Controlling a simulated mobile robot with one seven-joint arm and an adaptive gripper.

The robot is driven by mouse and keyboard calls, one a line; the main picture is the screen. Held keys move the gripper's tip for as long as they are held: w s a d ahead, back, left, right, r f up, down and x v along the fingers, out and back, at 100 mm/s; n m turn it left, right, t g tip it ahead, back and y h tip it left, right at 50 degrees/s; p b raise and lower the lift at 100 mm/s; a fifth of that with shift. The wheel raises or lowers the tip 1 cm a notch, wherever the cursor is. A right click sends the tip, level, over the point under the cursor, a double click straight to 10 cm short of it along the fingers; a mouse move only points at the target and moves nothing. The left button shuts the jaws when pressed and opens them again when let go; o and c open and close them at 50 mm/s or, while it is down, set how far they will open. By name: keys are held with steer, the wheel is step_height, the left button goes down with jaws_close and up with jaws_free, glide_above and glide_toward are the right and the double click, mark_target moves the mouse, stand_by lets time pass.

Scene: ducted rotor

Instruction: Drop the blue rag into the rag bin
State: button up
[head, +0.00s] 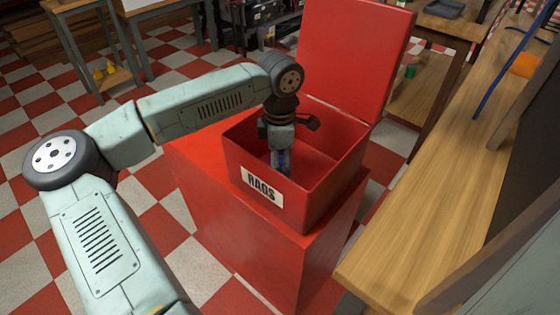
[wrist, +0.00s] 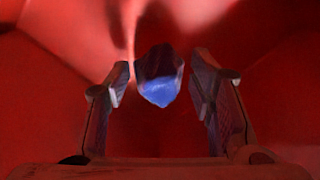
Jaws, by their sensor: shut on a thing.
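The red rag bin (head: 312,190) has a white label reading "RAGS" on its front and its lid (head: 352,50) stands raised at the back. My gripper (head: 281,168) points down inside the bin's opening, near the front wall. It is shut on the blue rag (wrist: 160,90), which shows as a small blue piece between the two fingers (wrist: 162,85) in the wrist view. Only a bit of blue shows in the head view; my gripper hides the rest. Red bin walls surround the fingers in the wrist view.
The bin sits on a red base on a red and white checkered floor (head: 200,270). A wooden workbench (head: 440,190) runs along the right. A table with small yellow items (head: 105,70) stands at the back left.

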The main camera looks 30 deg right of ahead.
steer(key=shift+f+b, duration=0.6)
steer(key=shift+f, duration=0.05)
steer(key=shift+r, duration=0.1)
steer(key=o, duration=1.2)
steer(key=shift+r+p, duration=0.55)
steer(key=shift+p, duration=0.15)
step_height(320, 180, up, 12)
steer(key=b, duration=0.1)
